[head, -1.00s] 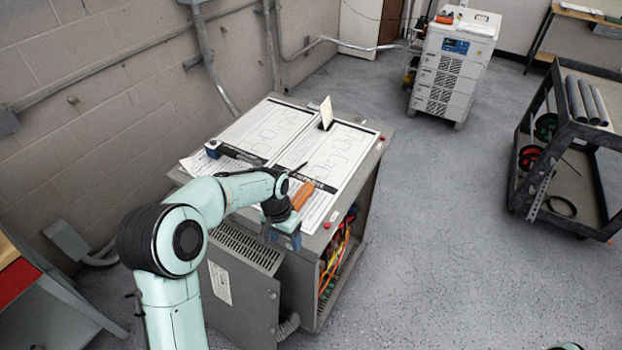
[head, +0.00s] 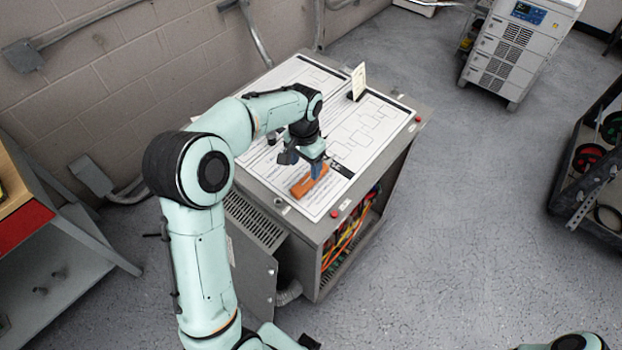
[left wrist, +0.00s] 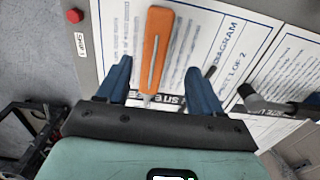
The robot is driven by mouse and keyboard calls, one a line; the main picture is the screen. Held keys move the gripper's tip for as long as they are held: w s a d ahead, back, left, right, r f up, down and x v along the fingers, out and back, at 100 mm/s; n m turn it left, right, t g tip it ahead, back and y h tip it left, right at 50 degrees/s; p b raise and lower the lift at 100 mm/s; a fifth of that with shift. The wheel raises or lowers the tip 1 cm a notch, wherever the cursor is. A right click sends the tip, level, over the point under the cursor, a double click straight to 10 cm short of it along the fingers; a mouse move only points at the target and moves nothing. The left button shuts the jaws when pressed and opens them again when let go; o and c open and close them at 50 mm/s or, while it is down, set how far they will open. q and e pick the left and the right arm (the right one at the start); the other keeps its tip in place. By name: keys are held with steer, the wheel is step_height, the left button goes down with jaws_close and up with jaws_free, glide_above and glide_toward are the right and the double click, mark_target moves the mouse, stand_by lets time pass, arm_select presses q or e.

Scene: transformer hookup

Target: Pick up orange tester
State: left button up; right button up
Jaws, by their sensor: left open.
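The orange tester (head: 309,182) lies on the printed diagram sheets on top of the grey cabinet, near its front edge. It also shows in the left wrist view as a long orange body (left wrist: 153,40) with a thin pale strip along it. My left gripper (head: 303,163) is open and empty over the sheets, by the tester's far end. In the left wrist view, the blue fingers of my left gripper (left wrist: 158,68) stand on either side of the tester's lower part, apart from it. The height above it is hard to tell. My right gripper is out of view.
The grey cabinet (head: 262,206) has an open door and coloured wires (head: 350,232) inside. A small upright card (head: 358,80) stands on top. A dark tool (left wrist: 275,106) lies right of my fingers. A cart (head: 590,165) stands at the right, with clear floor between.

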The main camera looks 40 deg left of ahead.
mark_target(307, 180)
arm_select(q)
steer(key=f, duration=0.5)
steer(key=shift+d+f, duration=0.35)
steer(key=shift+d, duration=0.05)
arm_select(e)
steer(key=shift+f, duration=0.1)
arm_select(q)
steer(key=c, duration=1.1)
steer(key=shift+c, duration=0.2)
steer(key=shift+r, duration=0.15)
